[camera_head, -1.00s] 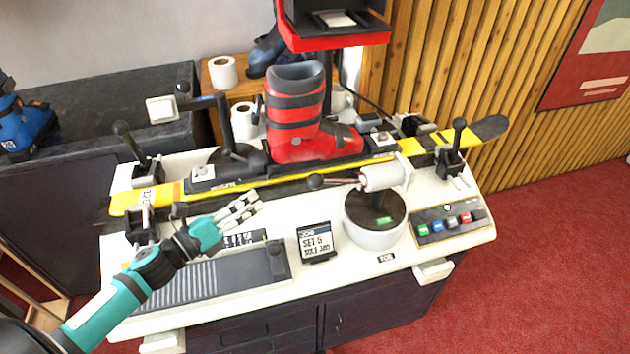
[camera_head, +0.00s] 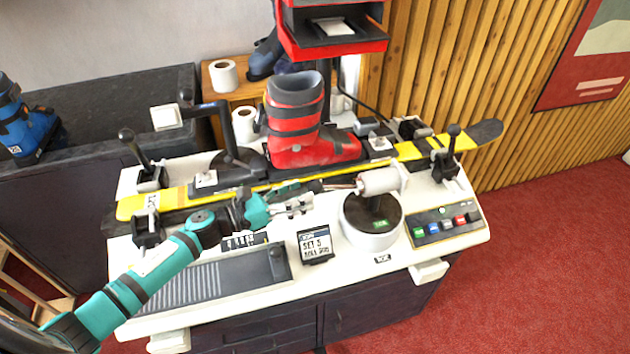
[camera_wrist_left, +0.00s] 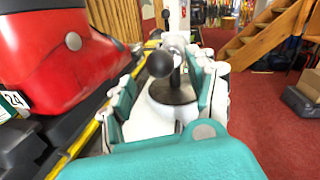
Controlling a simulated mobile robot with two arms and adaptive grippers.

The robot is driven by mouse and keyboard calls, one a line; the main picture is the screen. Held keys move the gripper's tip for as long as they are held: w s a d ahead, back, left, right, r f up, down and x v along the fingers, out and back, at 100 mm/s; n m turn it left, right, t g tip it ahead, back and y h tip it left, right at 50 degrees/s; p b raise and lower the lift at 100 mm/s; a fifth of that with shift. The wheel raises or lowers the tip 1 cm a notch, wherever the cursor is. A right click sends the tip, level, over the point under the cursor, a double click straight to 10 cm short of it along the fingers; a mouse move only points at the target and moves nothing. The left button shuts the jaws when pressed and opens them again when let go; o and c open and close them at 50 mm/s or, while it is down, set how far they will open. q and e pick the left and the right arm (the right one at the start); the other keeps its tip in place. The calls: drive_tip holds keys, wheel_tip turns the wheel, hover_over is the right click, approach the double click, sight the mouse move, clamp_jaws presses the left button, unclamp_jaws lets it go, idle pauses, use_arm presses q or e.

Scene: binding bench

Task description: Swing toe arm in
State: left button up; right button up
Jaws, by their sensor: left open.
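The toe arm (camera_head: 380,181) is a white cylinder on a dark post over a round white base (camera_head: 370,238) near the bench's right front. Its thin handle points left in the head view. The handle's black ball (camera_wrist_left: 160,63) shows in the left wrist view, between the finger lines and ahead of the palm. My left gripper (camera_head: 306,203) is open and empty beside the ball end; contact cannot be told. In the head view, the gripper and wrist partly cover the handle's end. My right gripper is not in view.
A red ski boot (camera_head: 305,150) stands on the yellow ski (camera_head: 408,151) behind the toe arm, clamped along the bench. A small display (camera_head: 315,245) stands in front. A button panel (camera_head: 445,226) sits at right. A black lever (camera_head: 452,140) stands above it.

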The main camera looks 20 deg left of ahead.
sight(316, 185)
use_arm(q)
drive_tip(key=p+x, duration=0.1)
drive_tip(key=x, duration=0.3)
drive_tip(key=shift+w+d, duration=0.3)
drive_tip(key=c, duration=1.1)
clamp_jaws()
drive_tip(key=shift+w, duration=0.1)
